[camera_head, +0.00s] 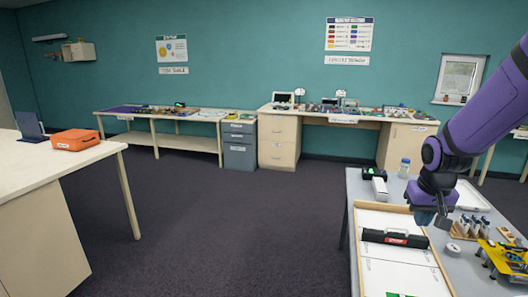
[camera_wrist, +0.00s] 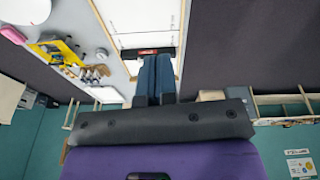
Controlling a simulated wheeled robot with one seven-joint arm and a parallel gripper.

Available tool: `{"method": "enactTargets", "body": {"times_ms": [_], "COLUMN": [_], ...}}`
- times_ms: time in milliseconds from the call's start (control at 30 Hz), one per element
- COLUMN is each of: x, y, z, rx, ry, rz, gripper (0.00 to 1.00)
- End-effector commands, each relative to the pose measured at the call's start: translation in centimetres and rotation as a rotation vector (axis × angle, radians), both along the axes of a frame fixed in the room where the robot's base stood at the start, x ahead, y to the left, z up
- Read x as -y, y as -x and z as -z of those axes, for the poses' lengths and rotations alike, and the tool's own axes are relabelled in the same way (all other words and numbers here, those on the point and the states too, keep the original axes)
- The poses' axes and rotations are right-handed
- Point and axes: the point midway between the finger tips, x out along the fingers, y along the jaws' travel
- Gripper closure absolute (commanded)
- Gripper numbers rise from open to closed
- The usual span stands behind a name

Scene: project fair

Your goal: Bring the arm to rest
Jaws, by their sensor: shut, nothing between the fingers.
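My purple arm (camera_head: 485,110) reaches in from the right in the head view, bent down at the wrist. My gripper (camera_head: 432,222) hangs over the grey table at the right, above the edge of a wood-framed white board (camera_head: 395,270). In the wrist view its two blue fingers (camera_wrist: 155,75) lie side by side, shut and empty. A long black case with a red label (camera_head: 395,238) lies across the board, left of the gripper; it also shows past the fingertips in the wrist view (camera_wrist: 148,51). I cannot tell the gripper's height above the table.
A yellow device (camera_head: 503,258) and a rack of small bottles (camera_head: 470,227) stand right of the gripper. A clear bottle (camera_head: 404,168) and a white box (camera_head: 380,188) stand behind. An orange case (camera_head: 75,140) sits on the left counter. The dark floor (camera_head: 210,220) between is clear.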

Motion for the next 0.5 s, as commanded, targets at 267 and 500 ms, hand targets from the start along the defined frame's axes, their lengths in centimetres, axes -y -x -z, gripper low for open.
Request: {"method": "enactTargets", "body": {"times_ms": [267, 500], "x": [-2.7, -4.6], "y": [5.1, 10.4], "z": [-7.3, -11.9], "rx": [0.082, 0.148], "ry": [0.011, 0.010], "rz": [-0.045, -0.085], "gripper": [1.00, 1.00]}}
